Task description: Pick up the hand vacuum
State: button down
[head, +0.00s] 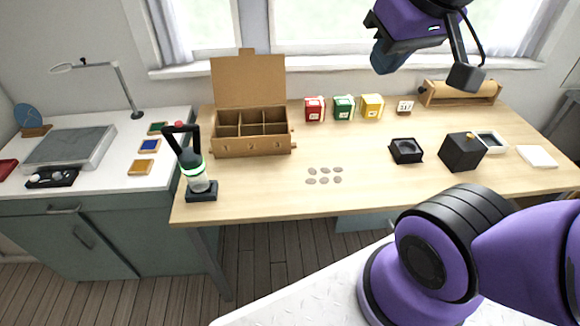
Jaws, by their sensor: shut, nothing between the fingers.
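The hand vacuum (194,166) stands upright in a dark base (202,192) at the left front corner of the wooden table. It has a clear and white lower body with a green band, a dark upper part and a black loop handle at the top, leaning left. My gripper (465,77) is shut and empty at the upper right, high above the table and far to the right of the vacuum.
A cardboard box with compartments (250,147) stands right of the vacuum, its lid raised. Several grey discs (323,175) lie mid-table. Red (314,109), green (343,107) and yellow (371,106) boxes stand behind. A black cube (462,152) is at right. A white counter (110,178) adjoins left.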

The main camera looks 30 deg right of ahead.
aim_at(190, 158)
jog(key=j+z, duration=0.15)
jog(key=z, duration=0.45)
jog(key=j+z, duration=0.3)
jog(key=j, duration=0.45)
jog(key=k+j+z, duration=0.1)
jog(key=j+z, duration=0.2)
jog(key=j, duration=0.8)
jog(key=k+j, duration=0.15)
jog(key=j, duration=0.2)
